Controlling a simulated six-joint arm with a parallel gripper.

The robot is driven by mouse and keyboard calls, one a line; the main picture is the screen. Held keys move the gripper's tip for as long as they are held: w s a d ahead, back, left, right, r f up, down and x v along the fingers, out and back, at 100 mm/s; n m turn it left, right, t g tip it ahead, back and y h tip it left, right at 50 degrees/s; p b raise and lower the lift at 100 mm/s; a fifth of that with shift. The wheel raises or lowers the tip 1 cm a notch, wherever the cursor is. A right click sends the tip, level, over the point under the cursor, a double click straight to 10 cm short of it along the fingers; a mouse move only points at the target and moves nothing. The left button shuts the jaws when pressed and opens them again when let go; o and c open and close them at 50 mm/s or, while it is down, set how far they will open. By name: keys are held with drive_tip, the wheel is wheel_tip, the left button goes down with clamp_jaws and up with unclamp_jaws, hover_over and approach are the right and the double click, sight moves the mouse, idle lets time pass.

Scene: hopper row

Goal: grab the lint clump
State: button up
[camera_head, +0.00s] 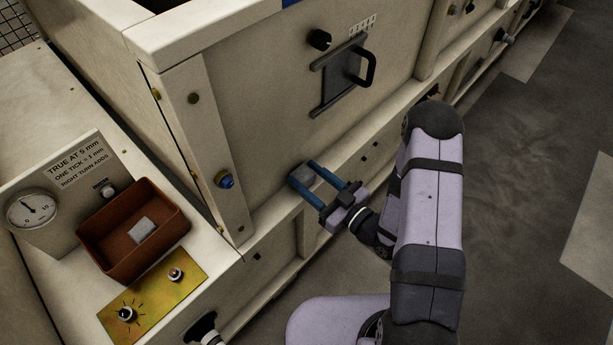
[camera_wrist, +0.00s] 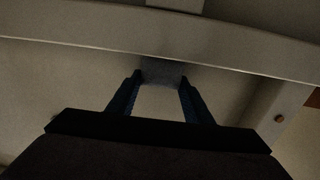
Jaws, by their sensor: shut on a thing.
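The lint clump (camera_head: 302,175) looks like a small grey block beside the lower front of the pale hopper. My gripper (camera_head: 311,178) has its two blue fingers closed on either side of it, with the clump at the fingertips. In the wrist view the grey clump (camera_wrist: 162,71) spans the space between the tips of my gripper (camera_wrist: 161,80), below a pale ledge. That view is dark, and I cannot tell whether the clump touches the hopper.
The pale hopper front (camera_head: 260,95) with a black handle (camera_head: 340,75) rises behind my gripper. At left are a red-brown tray (camera_head: 110,262) holding a light grey block (camera_head: 142,229), a dial gauge (camera_head: 31,211) and a yellow knob panel (camera_head: 155,300). Open floor (camera_head: 530,190) lies at right.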

drive_tip(key=shift+r, duration=0.15)
drive_tip(key=shift+s+d+r, duration=0.1)
drive_tip(key=shift+d+r, duration=0.05)
drive_tip(key=shift+r, duration=0.65)
wheel_tip(320, 180, up, 6)
drive_tip(key=shift+f+p, duration=0.25)
drive_tip(key=shift+p, duration=0.35)
drive_tip(key=v, duration=1.9)
drive_tip(key=shift+d+f+p, duration=0.25)
drive_tip(key=shift+d+p, duration=0.2)
drive_tip(key=shift+d, duration=0.05)
